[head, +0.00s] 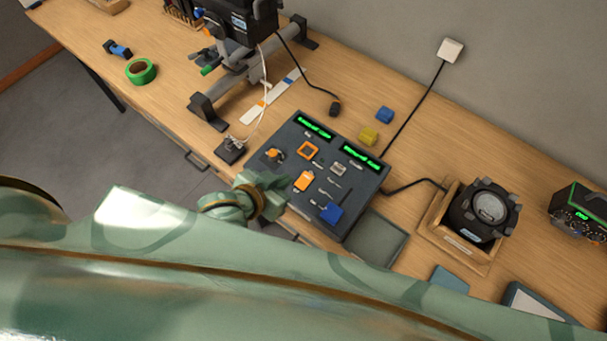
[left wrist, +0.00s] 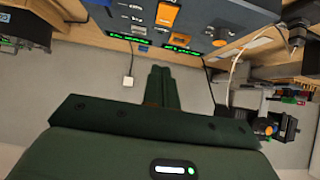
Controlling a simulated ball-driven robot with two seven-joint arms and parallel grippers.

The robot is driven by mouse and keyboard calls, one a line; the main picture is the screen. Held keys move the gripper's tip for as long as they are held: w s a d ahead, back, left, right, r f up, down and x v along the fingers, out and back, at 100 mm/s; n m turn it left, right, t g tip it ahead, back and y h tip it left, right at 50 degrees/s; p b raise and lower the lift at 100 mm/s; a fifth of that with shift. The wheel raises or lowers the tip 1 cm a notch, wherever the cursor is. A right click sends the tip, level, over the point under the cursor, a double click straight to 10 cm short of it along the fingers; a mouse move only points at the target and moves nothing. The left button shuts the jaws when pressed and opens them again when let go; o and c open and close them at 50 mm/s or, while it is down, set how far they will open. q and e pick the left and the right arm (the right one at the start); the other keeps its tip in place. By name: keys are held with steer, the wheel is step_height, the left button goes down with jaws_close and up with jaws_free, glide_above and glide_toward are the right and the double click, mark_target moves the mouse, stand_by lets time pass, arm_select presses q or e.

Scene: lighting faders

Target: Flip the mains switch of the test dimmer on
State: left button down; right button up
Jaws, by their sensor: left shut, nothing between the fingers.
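The test dimmer appears to be the dark control panel (head: 352,186) on the bench, with two lit green displays. It carries an orange knob (head: 273,155), an orange-framed square control (head: 308,151), an orange rocker-like piece (head: 303,182) and a blue cap (head: 331,213). I cannot tell which is the mains switch or its position. My left gripper (head: 277,184) is at the panel's near left edge, shut and empty; contact is unclear. In the left wrist view its closed fingers (left wrist: 160,84) point toward the panel (left wrist: 200,13), with an orange control (left wrist: 167,14) beyond. My right gripper is not in view.
A round black device (head: 487,211) on a wooden base stands right of the panel. A grey tray (head: 378,238) is beside it. A clamp stand (head: 207,112) and green tape roll (head: 141,71) are left. Cables cross the bench.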

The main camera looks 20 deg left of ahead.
arm_select(q)
steer(key=b, duration=0.1)
glide_above(303, 182)
steer(key=f, duration=0.5)
steer(key=shift+s+a+f, duration=0.1)
steer(key=shift+s+f, duration=0.1)
steer(key=shift+s, duration=0.05)
steer(key=f, duration=0.1)
steer(key=f+b, duration=0.1)
steer(key=shift+w+f, duration=0.25)
steer(key=shift+f, duration=0.75)
steer(key=shift+w+d+f, duration=0.15)
steer(key=shift+d, duration=0.05)
steer(key=shift+f, duration=0.1)
